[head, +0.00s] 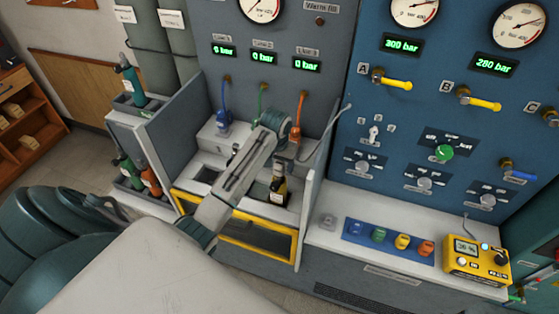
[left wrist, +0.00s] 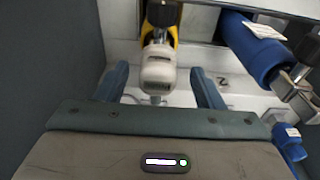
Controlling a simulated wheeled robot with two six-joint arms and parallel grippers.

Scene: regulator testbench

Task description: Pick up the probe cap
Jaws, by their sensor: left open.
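A pale, rounded cap-like piece (left wrist: 158,70) with a yellow and black part behind it shows in the left wrist view; I take it for the probe cap, but its identity is not certain. My left gripper (left wrist: 160,84) is open, its two teal fingers on either side of this piece. They look apart from it; whether they touch is hard to tell. In the head view my left arm reaches over the bench bay and hides its fingertips. My right gripper is not visible.
A blue cylinder with a label (left wrist: 255,40) lies close to the right finger. Blue (head: 223,120) and orange (head: 295,132) hoses hang behind the wrist. A yellow meter (head: 477,260) and a blue tray (head: 390,255) of coloured pieces sit on the right bench.

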